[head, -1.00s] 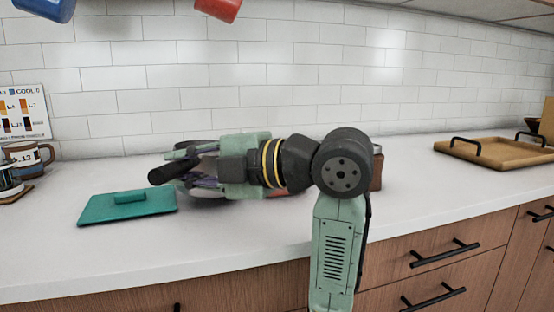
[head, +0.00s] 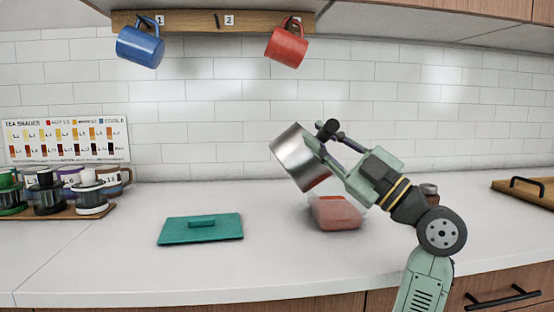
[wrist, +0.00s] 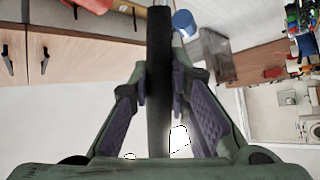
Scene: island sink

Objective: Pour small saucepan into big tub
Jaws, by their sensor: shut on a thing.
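The small saucepan (head: 296,160) is shiny metal and hangs in the air, steeply tilted. Its lower edge is above and slightly left of the big tub (head: 340,214), apart from it. I cannot see into the saucepan or tell which end is its opening. The tub is low, clear-sided and reddish, and stands on the counter below my arm. My gripper (head: 335,138) is shut on the saucepan's dark handle. In the wrist view the handle (wrist: 159,75) stands upright between the fingers, with my gripper (wrist: 160,108) closed around it.
A teal lid (head: 200,229) lies flat on the counter, left of the tub. A blue mug (head: 140,45) and a red mug (head: 287,45) hang from the rack above. Jars on a wooden tray (head: 70,215) stand at left. Another wooden tray (head: 525,190) is at right.

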